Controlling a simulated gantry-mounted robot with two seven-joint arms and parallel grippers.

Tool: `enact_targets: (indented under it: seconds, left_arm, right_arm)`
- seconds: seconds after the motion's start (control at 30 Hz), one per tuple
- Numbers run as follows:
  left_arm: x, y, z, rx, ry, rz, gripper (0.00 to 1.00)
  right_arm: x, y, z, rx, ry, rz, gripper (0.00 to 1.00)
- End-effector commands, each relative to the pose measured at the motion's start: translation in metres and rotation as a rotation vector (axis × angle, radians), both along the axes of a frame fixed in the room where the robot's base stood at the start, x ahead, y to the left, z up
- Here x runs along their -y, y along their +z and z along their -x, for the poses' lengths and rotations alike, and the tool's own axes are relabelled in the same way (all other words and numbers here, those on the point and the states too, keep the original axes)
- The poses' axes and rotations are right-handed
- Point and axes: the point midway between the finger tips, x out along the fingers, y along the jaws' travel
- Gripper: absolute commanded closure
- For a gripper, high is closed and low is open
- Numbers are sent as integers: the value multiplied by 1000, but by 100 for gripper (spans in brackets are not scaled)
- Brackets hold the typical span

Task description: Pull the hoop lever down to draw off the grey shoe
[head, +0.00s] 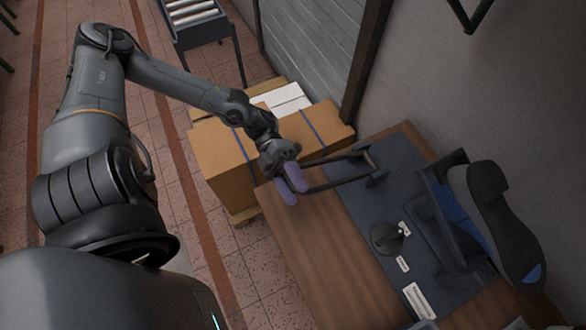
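The dark hoop lever (338,183) reaches out to the left from a pivot on the dark mat, its two arms about level above the wooden table. My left gripper (290,184), with purple fingers, is at the hoop's left end. The fingers overlap the hoop's end bar, and I cannot tell whether they are closed around it. The grey shoe (492,205), dark with blue parts, stands tilted at the right, beside a dark frame (436,206) that hides part of it. My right gripper is not in view.
The wooden table (325,257) carries a dark mat (345,205) with a round dark knob (386,238) and white labels. Cardboard boxes (219,155) stand close behind the table, under my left forearm. A wall (485,90) borders the right side. The table's left part is clear.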

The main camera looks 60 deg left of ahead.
Motion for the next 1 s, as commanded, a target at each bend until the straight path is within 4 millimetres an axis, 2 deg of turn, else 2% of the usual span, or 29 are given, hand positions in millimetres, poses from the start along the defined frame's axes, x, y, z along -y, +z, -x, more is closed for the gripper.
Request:
enact_targets:
  seconds: [0.17,0.33,0.8,1.0]
  left_arm:
    - [0,2,0,4,-1,2,48]
    - [-12,2,-1,4,0,0,48]
    - [-87,1,-4,1,0,-1,48]
    - [-104,1,-4,2,0,0,48]
  right_arm:
    - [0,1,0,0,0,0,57]
    - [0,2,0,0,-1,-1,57]
    - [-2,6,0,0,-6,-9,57]
    - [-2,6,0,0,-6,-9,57]
